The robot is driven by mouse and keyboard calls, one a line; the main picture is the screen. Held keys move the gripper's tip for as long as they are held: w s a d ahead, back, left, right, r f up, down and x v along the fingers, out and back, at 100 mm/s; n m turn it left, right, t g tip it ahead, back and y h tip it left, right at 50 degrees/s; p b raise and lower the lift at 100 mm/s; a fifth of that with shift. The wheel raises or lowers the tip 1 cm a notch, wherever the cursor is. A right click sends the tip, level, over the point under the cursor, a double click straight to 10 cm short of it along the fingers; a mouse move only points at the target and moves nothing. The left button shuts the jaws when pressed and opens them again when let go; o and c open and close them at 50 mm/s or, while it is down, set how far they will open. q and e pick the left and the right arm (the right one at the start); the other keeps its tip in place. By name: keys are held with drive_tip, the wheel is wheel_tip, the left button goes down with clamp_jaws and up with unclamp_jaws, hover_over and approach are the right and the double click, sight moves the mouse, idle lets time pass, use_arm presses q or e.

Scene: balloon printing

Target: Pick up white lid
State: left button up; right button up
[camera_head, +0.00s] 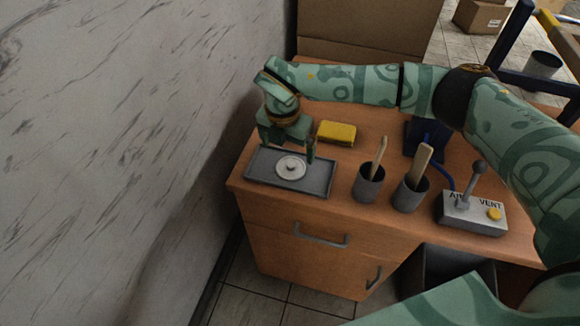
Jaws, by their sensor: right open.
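The white lid (291,168) is a small round disc with a knob in its middle. It lies on a dark grey rectangular tray (257,169) at the left end of the wooden cabinet top. My right gripper (289,153) is above the tray, pointing down, with its fingers apart and nothing visible between them. Its fingers are close to the lid's far side; I cannot tell whether they touch it. My left gripper is not in view.
A yellow sponge-like block (336,132) lies behind the tray. Two grey cups (368,187) (409,196) with wooden sticks stand to the right. A control box (472,214) with a lever and yellow button is farther right. A marble wall (130,160) rises on the left.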

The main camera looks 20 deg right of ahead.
sight(291, 165)
drive_tip(key=shift+w+d+f, duration=0.1)
drive_tip(key=shift+f, duration=1.1)
drive_tip(key=f, duration=0.1)
drive_tip(key=f+b, duration=0.1)
drive_tip(key=f, duration=0.3)
drive_tip(key=shift+w+d+b, duration=0.35)
drive_tip(key=shift+d, duration=0.05)
drive_tip(key=shift+r, duration=0.15)
drive_tip(key=shift+c, duration=0.7)
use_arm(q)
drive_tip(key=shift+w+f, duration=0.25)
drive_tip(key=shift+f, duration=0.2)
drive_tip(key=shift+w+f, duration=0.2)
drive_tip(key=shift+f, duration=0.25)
use_arm(e)
drive_tip(key=c, duration=0.9)
